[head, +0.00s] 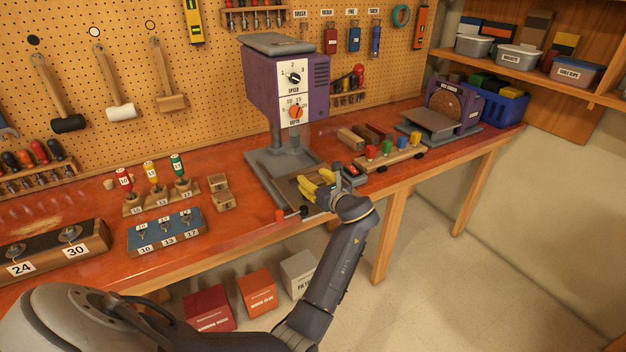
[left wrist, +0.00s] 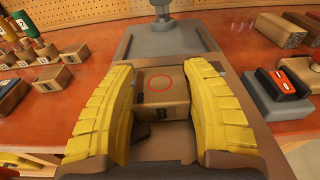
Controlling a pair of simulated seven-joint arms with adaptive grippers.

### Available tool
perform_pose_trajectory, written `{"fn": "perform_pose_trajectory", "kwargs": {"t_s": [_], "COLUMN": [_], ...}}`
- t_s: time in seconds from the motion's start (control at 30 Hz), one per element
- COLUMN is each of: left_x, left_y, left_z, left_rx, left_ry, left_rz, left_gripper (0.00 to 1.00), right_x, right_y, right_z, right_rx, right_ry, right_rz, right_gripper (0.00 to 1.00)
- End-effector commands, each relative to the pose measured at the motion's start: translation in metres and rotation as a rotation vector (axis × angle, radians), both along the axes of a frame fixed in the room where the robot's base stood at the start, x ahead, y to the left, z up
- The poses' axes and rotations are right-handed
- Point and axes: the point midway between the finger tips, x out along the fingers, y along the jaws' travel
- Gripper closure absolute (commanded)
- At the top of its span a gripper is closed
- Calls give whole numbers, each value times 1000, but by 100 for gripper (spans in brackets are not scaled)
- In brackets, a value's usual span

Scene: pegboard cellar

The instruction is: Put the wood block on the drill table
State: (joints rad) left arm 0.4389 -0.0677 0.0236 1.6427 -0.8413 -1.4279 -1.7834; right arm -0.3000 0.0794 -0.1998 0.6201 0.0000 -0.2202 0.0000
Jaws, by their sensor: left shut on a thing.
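The wood block (left wrist: 163,98) is a small brown block with a red circle on its top face. It sits between the yellow finger pads of my left gripper (left wrist: 163,110), which is shut on it. In the head view the left gripper (head: 318,188) is over the drill table (head: 291,190), a flat plate at the foot of the purple drill press (head: 283,85). The fingers mostly hide the block there. In the left wrist view the block is over the drill table's surface (left wrist: 165,70); I cannot tell whether it touches. My right gripper is not in view.
Left of the press are small wood blocks (head: 219,201), a blue numbered holder (head: 166,232) and colour-handled bits (head: 152,172). To the right are a rack of coloured pegs (head: 390,155) and a purple sander (head: 452,105). A red-tipped handle (head: 290,213) is at the table's front.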

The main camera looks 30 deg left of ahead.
Motion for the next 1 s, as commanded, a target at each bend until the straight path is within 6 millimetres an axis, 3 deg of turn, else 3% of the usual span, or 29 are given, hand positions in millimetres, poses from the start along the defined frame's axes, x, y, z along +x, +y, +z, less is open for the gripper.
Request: {"fn": "perform_pose_trajectory", "kwargs": {"t_s": [0.37, 0.4, 0.57, 0.83, 1.0], "left_x": [-1, -1, -1, -1, -1], "left_y": [0, -1, -1, -1, -1], "left_z": [-16, -17, -18, -17, -3], "left_rx": [-6, -7, -10, -10, -10], "left_ry": [16, 16, 16, 15, 13], "left_rz": [-2, -2, -2, -2, -3], "left_gripper": [80, 48, 29, 28, 28], "right_x": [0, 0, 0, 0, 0], "right_y": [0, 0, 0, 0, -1], "right_z": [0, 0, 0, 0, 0], "right_rx": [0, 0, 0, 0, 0], "right_ry": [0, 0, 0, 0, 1], "right_rz": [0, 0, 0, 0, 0], "right_gripper": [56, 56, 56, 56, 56]}}
